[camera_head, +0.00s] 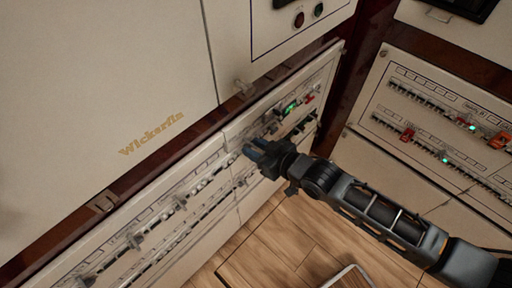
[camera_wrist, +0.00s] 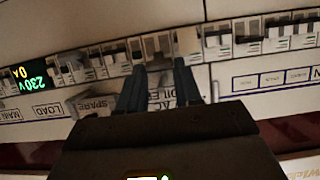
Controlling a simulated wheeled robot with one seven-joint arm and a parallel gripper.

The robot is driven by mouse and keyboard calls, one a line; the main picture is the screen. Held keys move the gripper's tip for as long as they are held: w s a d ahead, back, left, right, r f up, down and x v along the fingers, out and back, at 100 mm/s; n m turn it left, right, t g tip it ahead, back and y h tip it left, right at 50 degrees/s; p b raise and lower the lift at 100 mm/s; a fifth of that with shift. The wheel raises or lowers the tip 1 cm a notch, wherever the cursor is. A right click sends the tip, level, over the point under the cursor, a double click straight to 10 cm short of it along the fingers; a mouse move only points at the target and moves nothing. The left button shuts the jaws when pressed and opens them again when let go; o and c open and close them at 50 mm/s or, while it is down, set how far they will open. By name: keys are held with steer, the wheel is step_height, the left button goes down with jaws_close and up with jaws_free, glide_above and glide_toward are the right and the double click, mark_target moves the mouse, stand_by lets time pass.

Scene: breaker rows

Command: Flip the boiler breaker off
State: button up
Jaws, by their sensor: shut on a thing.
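The left breaker panel (camera_head: 230,140) carries rows of small breakers on a cream face. My gripper (camera_head: 255,149) reaches the upper row, to the left of a lit green display. In the wrist view my gripper (camera_wrist: 160,76) has its two dark fingers against the row, one on each side of a breaker (camera_wrist: 158,68). A partly covered label (camera_wrist: 162,97) between the fingers seems to read "AC" and "BOILER". My gripper is shut on that breaker. The fingers hide part of it, and I cannot tell its on or off position.
The green display (camera_wrist: 32,80) reads 230V, near labels for main, load and spare. Other breakers (camera_wrist: 258,36) stand close on both sides. A second breaker panel (camera_head: 430,120) is at the right, and wooden floor (camera_head: 275,250) shows below.

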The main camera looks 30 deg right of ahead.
steer(key=shift+c, duration=1.1)
step_height(320, 180, down, 6)
steer(key=t+y+b, duration=0.3)
steer(key=t+b, duration=0.9)
steer(key=b, duration=1.9)
steer(key=shift+f, duration=0.25)
steer(key=shift+r+b, duration=0.1)
steer(key=shift+b, duration=0.4)
steer(key=o, duration=1)
steer(key=shift+o, duration=0.2)
steer(key=v, duration=0.7)
steer(key=shift+s+f+p, duration=0.15)
steer(key=shift+f+p, duration=0.15)
steer(key=shift+f, duration=0.05)
